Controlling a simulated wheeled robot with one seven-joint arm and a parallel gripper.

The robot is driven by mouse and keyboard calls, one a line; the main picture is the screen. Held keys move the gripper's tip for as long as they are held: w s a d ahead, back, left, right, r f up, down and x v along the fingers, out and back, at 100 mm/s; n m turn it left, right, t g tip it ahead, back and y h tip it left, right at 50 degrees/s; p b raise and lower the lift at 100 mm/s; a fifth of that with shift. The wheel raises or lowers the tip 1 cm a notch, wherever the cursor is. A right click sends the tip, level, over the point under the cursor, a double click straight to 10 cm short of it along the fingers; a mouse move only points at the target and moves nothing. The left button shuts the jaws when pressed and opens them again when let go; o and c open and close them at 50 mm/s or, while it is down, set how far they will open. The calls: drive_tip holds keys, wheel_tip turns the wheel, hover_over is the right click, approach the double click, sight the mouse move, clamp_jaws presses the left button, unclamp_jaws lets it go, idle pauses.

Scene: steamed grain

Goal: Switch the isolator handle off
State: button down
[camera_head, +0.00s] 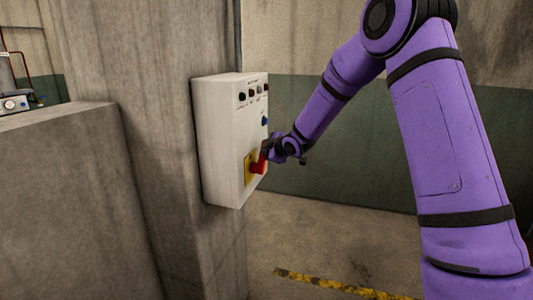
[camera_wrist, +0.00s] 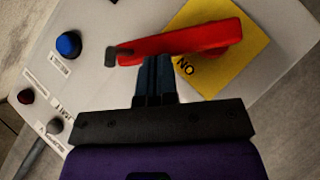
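The red isolator handle (camera_head: 259,164) sits on a yellow plate (camera_head: 247,172) low on the front of a white control box (camera_head: 222,140). In the wrist view the handle (camera_wrist: 190,42) lies across the yellow plate (camera_wrist: 225,70), where the letters "ON" read upside down. My gripper (camera_wrist: 157,65) has its dark fingers together, with their tips right at the handle's near edge, close to its free end. I cannot tell whether they touch it. No part of the handle shows between the fingers. In the head view my gripper (camera_head: 268,150) is beside the handle, partly covering it.
A blue button (camera_head: 265,120) sits above the handle, and several small knobs or lamps line the box's top. The box is mounted on a concrete pillar (camera_head: 150,90). A low concrete wall (camera_head: 70,200) stands at left. The floor (camera_head: 310,235) right of the box is clear.

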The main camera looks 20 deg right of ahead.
drive_tip(key=w+d+f+g, duration=0.1)
drive_tip(key=w+d+f, duration=0.2)
drive_tip(key=w, duration=0.1)
drive_tip(key=shift+f+m, duration=0.25)
drive_tip(key=shift+m, duration=0.05)
idle(0.8)
drive_tip(key=shift+w, duration=0.1)
idle(0.5)
